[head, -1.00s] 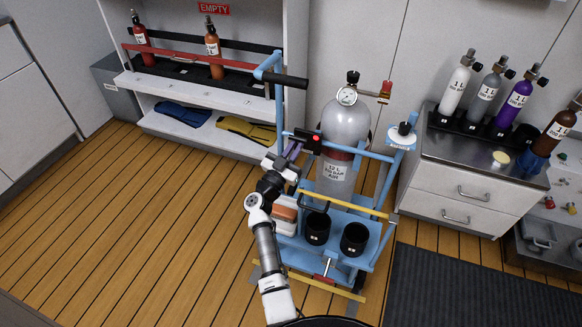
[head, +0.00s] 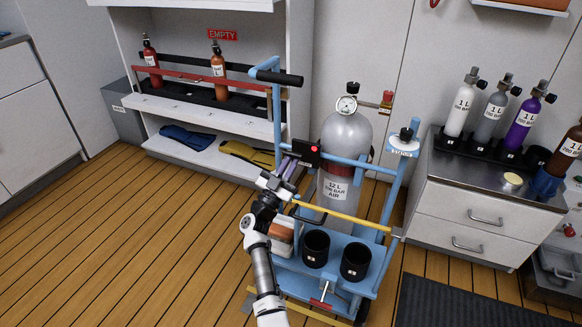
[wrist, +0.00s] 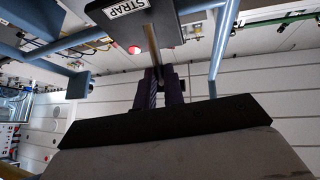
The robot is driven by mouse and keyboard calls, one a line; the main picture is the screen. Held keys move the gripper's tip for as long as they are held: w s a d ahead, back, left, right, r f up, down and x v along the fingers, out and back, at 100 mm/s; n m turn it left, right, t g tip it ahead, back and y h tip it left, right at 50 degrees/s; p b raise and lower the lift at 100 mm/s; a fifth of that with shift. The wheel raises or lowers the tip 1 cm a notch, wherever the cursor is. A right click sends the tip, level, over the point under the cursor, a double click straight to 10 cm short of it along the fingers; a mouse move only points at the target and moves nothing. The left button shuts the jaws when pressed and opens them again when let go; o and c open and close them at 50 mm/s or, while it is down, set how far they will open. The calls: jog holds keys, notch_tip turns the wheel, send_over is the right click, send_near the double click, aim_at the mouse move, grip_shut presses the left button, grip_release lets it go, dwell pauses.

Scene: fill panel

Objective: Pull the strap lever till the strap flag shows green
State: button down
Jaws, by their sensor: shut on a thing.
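The strap box (head: 303,150) is a small black housing on the blue cart, left of the big grey cylinder (head: 345,140). Its strap flag (head: 314,149) shows red; the red flag also shows in the wrist view (wrist: 134,49), beside the STRAP label (wrist: 102,16). My gripper (head: 291,166) is at the left of the box. In the wrist view its dark purple fingers (wrist: 164,78) are shut on the strap lever (wrist: 152,45), a thin bar running out from the box. The lever's gripped end is hidden between the fingers. A dark red strap (head: 338,172) goes around the cylinder.
The blue cart (head: 341,245) has a yellow bar (head: 325,211) and two black cups at its front. A drawer cabinet (head: 470,200) with small bottles stands close on the right. A shelf rack stands behind left. Wooden floor (head: 130,240) is clear at left.

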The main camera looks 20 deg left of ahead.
dwell(0.4)
jog(key=c, duration=1.5)
grip_release()
jog(key=shift+f, duration=0.15)
